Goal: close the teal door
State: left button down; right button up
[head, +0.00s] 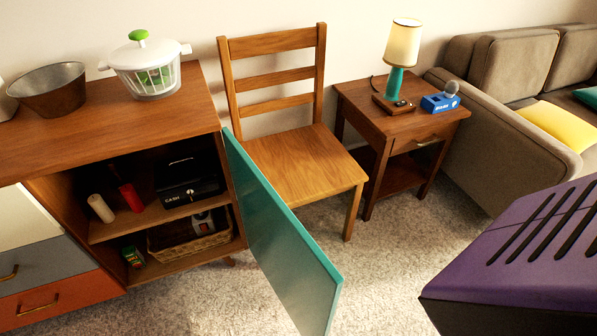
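The teal door (278,232) stands wide open on the wooden hutch (182,108). It is hinged at the right side of the open compartment and swings out toward me, its free edge at the lower middle of the head view. The inside of the compartment shows, with a shelf (150,221) across it. Neither of my grippers shows in the head view. A purple and black part of mine fills the lower right corner, well to the right of the door.
A wooden chair (300,165) stands just behind and right of the door. A side table (395,125) with a lamp (402,45) and a grey sofa (500,135) are farther right. A black cash box (188,178) and a basket (205,236) sit inside the hutch. Carpet (385,265) right of the door is clear.

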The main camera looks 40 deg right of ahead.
aim_at(308, 285)
jog(key=l+u, duration=0.1)
jog(key=l, duration=0.25)
jog(key=k+l, duration=0.15)
jog(key=l, duration=0.2)
jog(key=k+l+u, duration=0.15)
jog(key=l, duration=0.2)
jog(key=l+u, duration=0.2)
jog(key=l, duration=0.7)
jog(key=k, duration=0.05)
